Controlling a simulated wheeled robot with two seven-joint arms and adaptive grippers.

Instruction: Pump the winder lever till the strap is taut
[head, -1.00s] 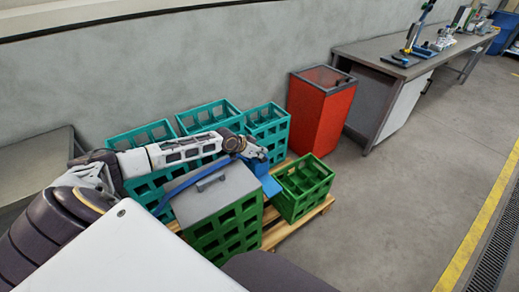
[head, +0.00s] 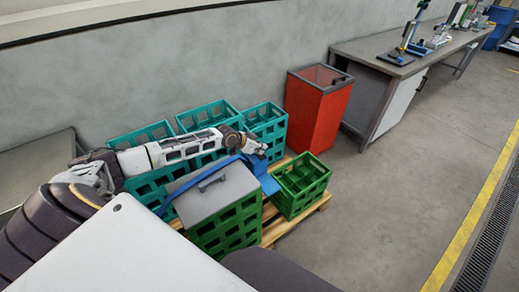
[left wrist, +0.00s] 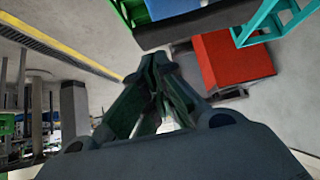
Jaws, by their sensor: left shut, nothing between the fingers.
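A blue strap (head: 169,200) runs up over the grey lid (head: 228,188) of a green crate stack. A blue part (head: 267,180), perhaps the winder, stands beside the lid's right edge. A dark bar handle (head: 212,181) lies on the lid; I cannot tell if it is the lever. My left gripper (head: 262,153) is just above and behind the blue part, and contact cannot be judged. In the left wrist view my left gripper (left wrist: 152,62) has its fingers together with nothing between them. My right gripper is not in view. The strap's tension cannot be told.
Teal crates (head: 207,113) stand behind the green stack on a wooden pallet (head: 277,232). An open green crate (head: 300,185) stands to the right. A red bin (head: 315,112) and a grey workbench (head: 370,75) are along the wall. The floor at right is clear.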

